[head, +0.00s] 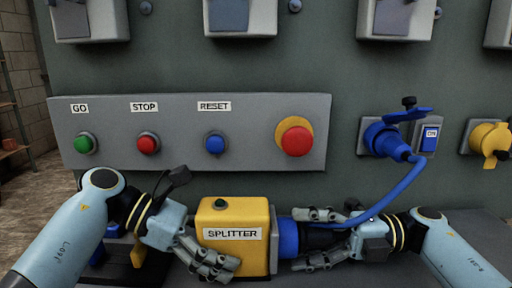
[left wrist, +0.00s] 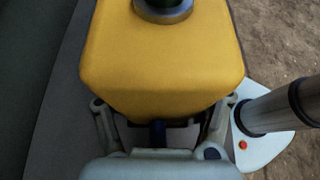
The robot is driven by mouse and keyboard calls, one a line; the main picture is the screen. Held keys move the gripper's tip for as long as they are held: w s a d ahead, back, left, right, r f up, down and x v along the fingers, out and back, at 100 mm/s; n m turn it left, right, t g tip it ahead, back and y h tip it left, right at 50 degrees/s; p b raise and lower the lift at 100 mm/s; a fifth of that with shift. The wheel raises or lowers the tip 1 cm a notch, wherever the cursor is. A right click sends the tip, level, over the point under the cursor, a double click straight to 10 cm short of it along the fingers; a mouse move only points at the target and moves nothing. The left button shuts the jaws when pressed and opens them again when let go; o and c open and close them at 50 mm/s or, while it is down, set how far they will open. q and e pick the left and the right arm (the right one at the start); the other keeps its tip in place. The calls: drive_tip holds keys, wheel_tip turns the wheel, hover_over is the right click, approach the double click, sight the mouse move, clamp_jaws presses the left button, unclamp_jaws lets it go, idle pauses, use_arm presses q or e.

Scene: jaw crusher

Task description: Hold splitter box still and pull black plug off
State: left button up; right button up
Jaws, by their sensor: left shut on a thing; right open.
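The yellow splitter box (head: 236,212), labelled SPLITTER, stands in front of the panel in the head view. It also fills the upper middle of the left wrist view (left wrist: 160,65). My left gripper (head: 222,264) is shut on its left end, with fingers on either side in the left wrist view (left wrist: 163,104). A blue socket (head: 287,238) sticks out of the box's right side. The black plug (head: 318,238) sits against that socket. My right gripper (head: 299,240) is open, with its fingers above and below the plug; whether they touch it is unclear.
Behind is a panel (head: 180,170) with green, red and blue buttons and a red emergency knob (head: 295,140). A blue plug (head: 384,138) with a blue cable (head: 395,188) sits in a wall socket at right; the cable curves down behind my right gripper. A yellow socket (head: 490,140) is farther right.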

use_arm(q)
drive_tip(key=shift+f, duration=0.1)
use_arm(e)
drive_tip(key=c, duration=1.3)
drive_tip(key=o, duration=1.4)
drive_tip(key=shift+d, duration=0.1)
drive_tip(key=d, duration=1.2)
drive_tip(key=shift+w, duration=0.1)
drive_tip(key=shift+a, duration=0.1)
use_arm(q)
drive_tip(key=o, duration=1)
